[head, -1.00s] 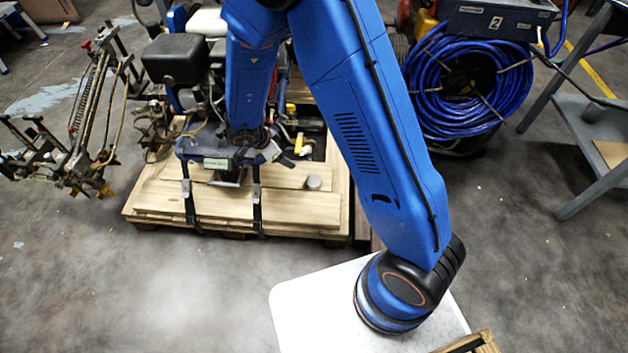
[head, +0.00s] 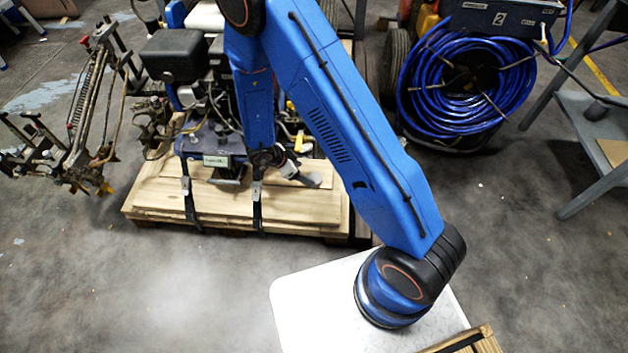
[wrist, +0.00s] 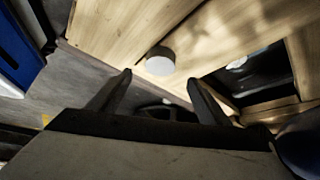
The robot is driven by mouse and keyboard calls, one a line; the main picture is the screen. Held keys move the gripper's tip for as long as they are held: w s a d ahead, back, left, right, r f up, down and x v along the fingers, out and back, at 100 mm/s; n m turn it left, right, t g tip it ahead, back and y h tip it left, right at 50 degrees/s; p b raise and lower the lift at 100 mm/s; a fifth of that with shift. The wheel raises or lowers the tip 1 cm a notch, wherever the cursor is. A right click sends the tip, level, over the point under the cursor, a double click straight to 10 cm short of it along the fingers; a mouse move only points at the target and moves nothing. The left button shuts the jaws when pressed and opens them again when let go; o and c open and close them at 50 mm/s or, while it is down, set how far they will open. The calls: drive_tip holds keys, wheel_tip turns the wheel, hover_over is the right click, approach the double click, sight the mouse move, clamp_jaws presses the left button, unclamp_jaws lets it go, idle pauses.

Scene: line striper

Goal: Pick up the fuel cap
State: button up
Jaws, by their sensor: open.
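The fuel cap (wrist: 160,61) is a small round grey disc on the pale wooden boards of the pallet. In the wrist view it lies just beyond and between my fingertips, with no contact visible. My gripper (wrist: 159,79) is open and empty, with its two dark fingers apart. In the head view my gripper (head: 305,178) is low over the right part of the boards, beside the machine. There I cannot clearly tell the cap from the grey fingers in front of it.
The line striper's engine (head: 178,62) and blue frame stand strapped on the pallet (head: 160,205), close to my gripper. A dark opening (wrist: 255,75) shows right of the cap. A blue hose reel (head: 465,80) stands at right. The floor in front is clear.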

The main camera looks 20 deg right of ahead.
sight(314, 178)
drive_tip(key=shift+x, duration=3.8)
drive_tip(key=c, duration=1.2)
drive_tip(key=shift+c, duration=0.2)
drive_tip(key=shift+r, duration=0.1)
drive_tip(key=shift+r, duration=0.6)
drive_tip(key=s+a, duration=0.4)
drive_tip(key=s, duration=0.6)
drive_tip(key=s+a, duration=0.4)
drive_tip(key=s, duration=0.5)
drive_tip(key=s+a, duration=0.4)
drive_tip(key=s, duration=0.6)
drive_tip(key=shift+s, duration=0.3)
